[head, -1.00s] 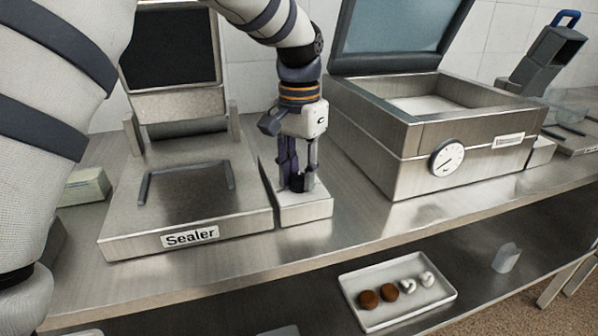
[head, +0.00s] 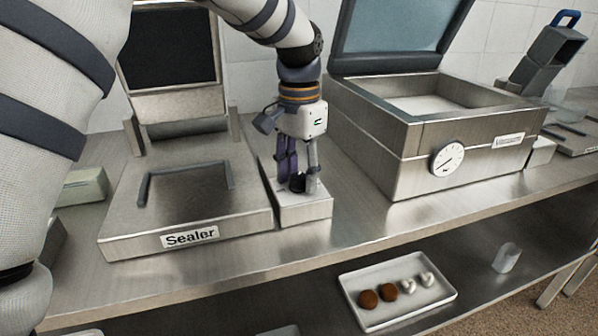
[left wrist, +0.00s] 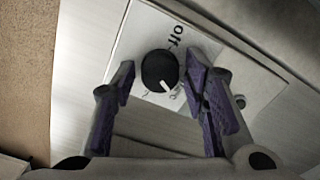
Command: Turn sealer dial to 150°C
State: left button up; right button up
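The sealer (head: 185,215) is a metal unit with a raised dark-faced lid, at the left of the bench. Its pale control box (head: 310,212) stands at its right side. The black round dial (left wrist: 158,66) sits on this box in the left wrist view. Its white pointer mark aims down and slightly right there, away from the "off" label above; the other markings are too small to read. My left gripper (head: 299,186) points down over the box. Its purple-padded fingers (left wrist: 158,80) are open on either side of the dial, with visible gaps. My right gripper is out of view.
A metal vacuum machine (head: 405,180) with an open lid and a white gauge (head: 447,159) stands close to the right of my gripper. A white tray (head: 385,322) with small round items lies on the lower shelf. A pale block (head: 85,187) lies left of the sealer.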

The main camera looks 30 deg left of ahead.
aim_at(299, 176)
pick_arm(q)
notch_tip(299, 176, up, 12)
dwell(0.6)
